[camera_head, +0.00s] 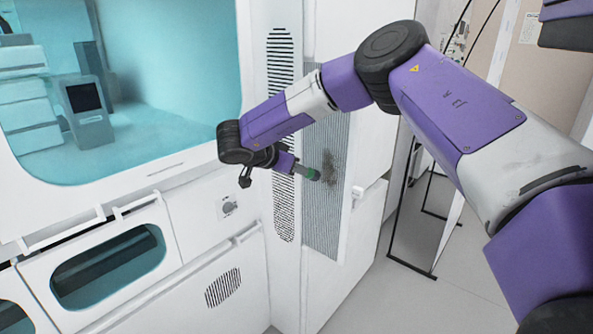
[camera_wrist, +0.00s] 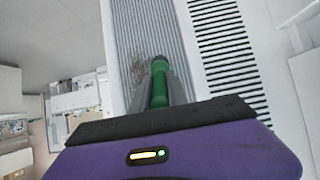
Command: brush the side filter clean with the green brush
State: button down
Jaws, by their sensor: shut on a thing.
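The side filter (camera_head: 318,225) is a grey ribbed panel on the side of the white cabinet.
A slotted black vent (camera_head: 283,205) is left of the filter. A white latch (camera_head: 356,194) sticks out to its right. A cabinet with a large teal window (camera_head: 150,90) stands at the left. Open floor (camera_head: 400,300) lies at the lower right, with a black frame standing there.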

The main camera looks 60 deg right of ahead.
jog(key=shift+d+r, duration=0.1)
jog(key=shift+r, duration=0.1)
jog(key=shift+r+p, duration=0.65)
jog(key=shift+r, duration=0.2)
jog(key=shift+s+f, duration=0.1)
jog(key=shift+s+f+b, duration=0.45)
jog(key=shift+s+f, duration=0.1)
jog(key=shift+f, duration=0.3)
jog(key=shift+s+a+f+b, duration=0.2)
jog(key=shift+s+f, duration=0.1)
jog(key=shift+f, duration=0.15)
jog(key=shift+s+a+f+b, duration=0.1)
jog(key=shift+s+f+b, duration=0.15)
jog(key=shift+f, duration=0.2)
jog(key=shift+f, duration=0.1)
jog(key=shift+s+a+f+b, duration=0.15)
jog(key=shift+s+f+b, duration=0.3)
jog(key=shift+f, duration=0.35)
jog(key=shift+s+a+f+b, duration=0.1)
jog(key=shift+s+f+b, duration=0.25)
jog(key=shift+s+f, duration=0.4)
jog(key=shift+s+a+f+b, duration=0.15)
jog(key=shift+s+f+b, duration=0.25)
jog(key=shift+f, duration=0.5)
